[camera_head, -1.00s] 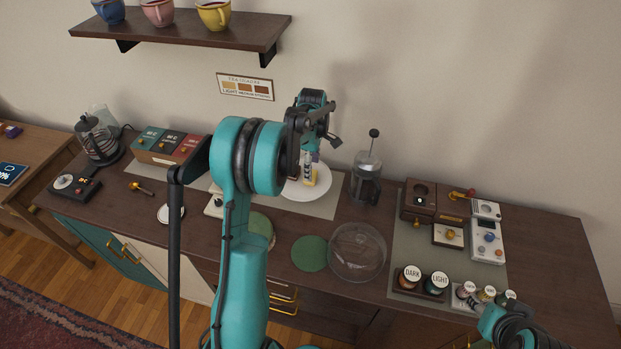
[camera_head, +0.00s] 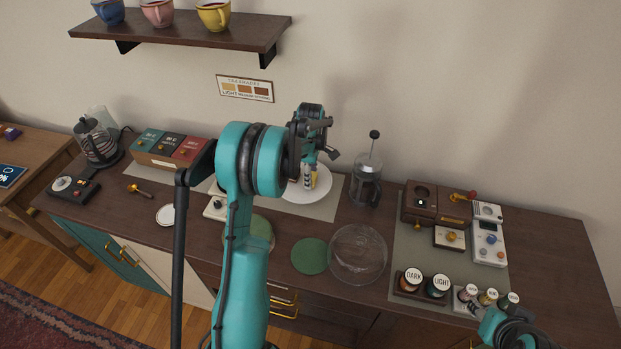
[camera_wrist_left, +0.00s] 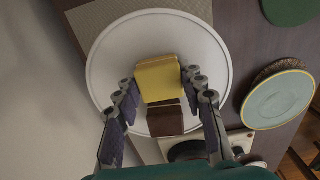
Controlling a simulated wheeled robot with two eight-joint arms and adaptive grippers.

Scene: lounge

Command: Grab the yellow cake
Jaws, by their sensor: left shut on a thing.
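The yellow cake (camera_wrist_left: 158,80) is a small block on a round white plate (camera_wrist_left: 103,55). In the left wrist view it lies between the fingertips of my left gripper (camera_wrist_left: 158,88), which is shut on it. A brown cake (camera_wrist_left: 166,120) sits beside it, closer to my wrist. In the head view my left gripper (camera_head: 309,178) is over the white plate (camera_head: 300,193), and my arm hides much of it.
A French press (camera_head: 366,186) stands just right of the plate. A clear glass dome (camera_head: 358,255) and a green disc (camera_head: 310,255) lie in front. Tea boxes (camera_head: 170,148) stand to the left. Jars (camera_head: 438,283) and small devices (camera_head: 487,235) stand to the right.

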